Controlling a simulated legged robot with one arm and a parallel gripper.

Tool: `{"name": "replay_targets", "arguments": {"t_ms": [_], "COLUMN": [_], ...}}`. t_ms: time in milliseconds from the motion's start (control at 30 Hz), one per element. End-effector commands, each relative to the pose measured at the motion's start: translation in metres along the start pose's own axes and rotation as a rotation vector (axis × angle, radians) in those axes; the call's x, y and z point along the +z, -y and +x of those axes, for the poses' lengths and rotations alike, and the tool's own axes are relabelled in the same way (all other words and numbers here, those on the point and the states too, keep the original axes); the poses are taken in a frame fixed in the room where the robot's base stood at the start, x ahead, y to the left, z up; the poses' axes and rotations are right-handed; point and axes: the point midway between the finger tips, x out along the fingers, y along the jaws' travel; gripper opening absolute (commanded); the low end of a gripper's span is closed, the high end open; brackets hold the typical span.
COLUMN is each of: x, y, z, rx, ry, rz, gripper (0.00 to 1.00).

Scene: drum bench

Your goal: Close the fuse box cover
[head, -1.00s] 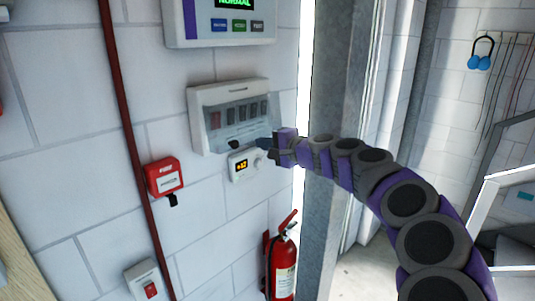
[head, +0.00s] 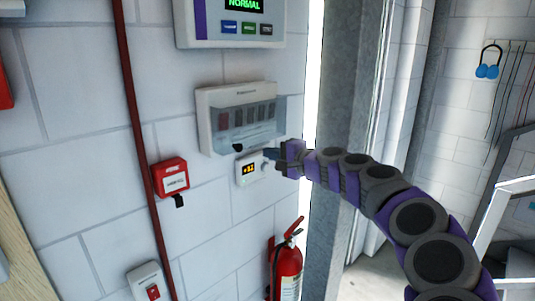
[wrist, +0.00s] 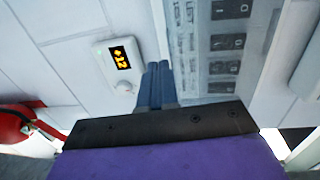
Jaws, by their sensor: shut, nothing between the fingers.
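The fuse box (head: 205,122) is a white wall unit with a row of dark switches, in the middle of the head view. Its clear cover (head: 280,112) stands out past the box's right and lower edges, so it looks ajar; the exact angle is hard to tell. The cover also shows in the wrist view (wrist: 252,60), with switches seen through it. My gripper (head: 270,154) is shut and empty just below the box's lower right corner. In the wrist view its fingers (wrist: 158,85) point up beside the cover's left edge; I cannot tell whether they touch it.
A small thermostat (head: 249,170) with an orange display is right below the box, close to my fingers. A control panel (head: 235,30) hangs above. A red call point (head: 170,176) and red pipe (head: 140,130) are left. A fire extinguisher (head: 287,272) hangs below; a grey column (head: 345,80) stands right.

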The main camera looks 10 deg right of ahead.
Motion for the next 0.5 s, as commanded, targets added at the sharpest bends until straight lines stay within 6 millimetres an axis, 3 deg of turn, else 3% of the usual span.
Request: {"name": "replay_targets", "arguments": {"t_ms": [300, 500], "x": [-0.004, -0.001], "y": [-0.005, -0.007], "z": [-0.061, -0.091], "rx": [-0.004, -0.003], "ry": [-0.003, -0.002], "rz": [0.002, -0.001], "gripper": [0.00, 0.00]}}
